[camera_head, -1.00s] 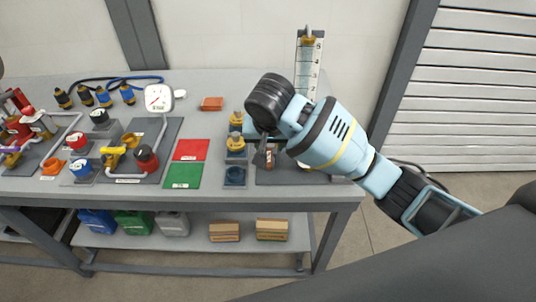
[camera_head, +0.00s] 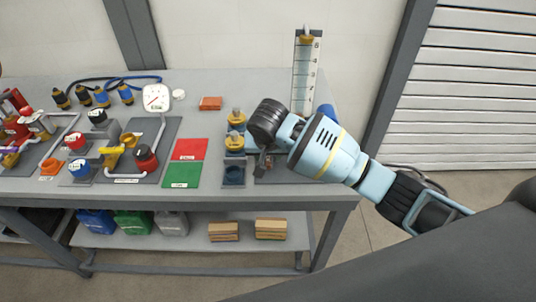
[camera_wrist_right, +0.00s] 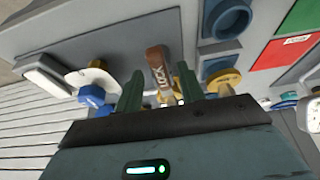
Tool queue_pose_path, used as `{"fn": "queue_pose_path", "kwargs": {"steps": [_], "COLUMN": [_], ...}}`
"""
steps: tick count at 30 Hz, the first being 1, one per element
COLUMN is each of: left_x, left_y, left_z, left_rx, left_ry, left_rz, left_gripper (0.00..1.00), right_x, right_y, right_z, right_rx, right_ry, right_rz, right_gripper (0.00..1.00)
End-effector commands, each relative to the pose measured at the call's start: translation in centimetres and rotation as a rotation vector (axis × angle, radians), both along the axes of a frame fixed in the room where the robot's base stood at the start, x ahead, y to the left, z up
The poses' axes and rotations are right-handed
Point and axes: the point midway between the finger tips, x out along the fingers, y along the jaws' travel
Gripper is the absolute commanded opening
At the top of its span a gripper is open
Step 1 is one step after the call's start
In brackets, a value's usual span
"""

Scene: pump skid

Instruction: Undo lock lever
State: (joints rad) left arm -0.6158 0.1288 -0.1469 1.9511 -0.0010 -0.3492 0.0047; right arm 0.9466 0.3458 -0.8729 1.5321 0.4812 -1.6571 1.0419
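The lock lever (camera_wrist_right: 157,62) is a brown-orange handle with a white "LOCK" label, seen in the right wrist view. My right gripper (camera_wrist_right: 160,78) has its two green fingers apart, one on each side of the lever, with gaps showing on both sides. In the head view my right gripper (camera_head: 263,151) is low over the right end of the bench, largely hidden by my own wrist. The lever's base is partly hidden there. My left gripper is not in view.
A blue-ringed socket (camera_wrist_right: 228,18) and a yellow fitting (camera_wrist_right: 222,80) are close beside the lever. A blue knob (camera_wrist_right: 91,96) is on the other side. Red (camera_head: 190,149) and green (camera_head: 182,174) mats lie left of it. A tall scaled gauge (camera_head: 304,75) stands behind.

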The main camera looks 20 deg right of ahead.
Motion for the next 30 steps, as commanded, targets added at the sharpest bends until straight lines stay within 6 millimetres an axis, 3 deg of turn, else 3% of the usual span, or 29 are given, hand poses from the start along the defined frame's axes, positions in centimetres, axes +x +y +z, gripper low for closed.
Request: {"fn": "queue_pose_path", "kwargs": {"steps": [2, 11, 20, 30], "left_x": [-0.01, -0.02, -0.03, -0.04], "left_y": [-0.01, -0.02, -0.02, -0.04], "left_z": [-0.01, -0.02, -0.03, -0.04], "left_rx": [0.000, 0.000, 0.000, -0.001], "left_ry": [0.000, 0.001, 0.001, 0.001], "left_rz": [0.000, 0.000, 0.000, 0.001], "left_gripper": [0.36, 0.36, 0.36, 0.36], "right_x": [-0.02, -0.03, -0.07, -0.21], "right_y": [0.02, 0.02, -0.11, -0.95], "right_z": [-0.01, 0.01, -0.02, -0.04], "right_rx": [0.000, 0.000, 0.000, 0.000], "right_ry": [0.001, 0.001, 0.001, 0.002], "right_rz": [0.000, 0.000, 0.026, 0.225], "right_gripper": [0.38, 0.00, 0.00, 0.00]}}
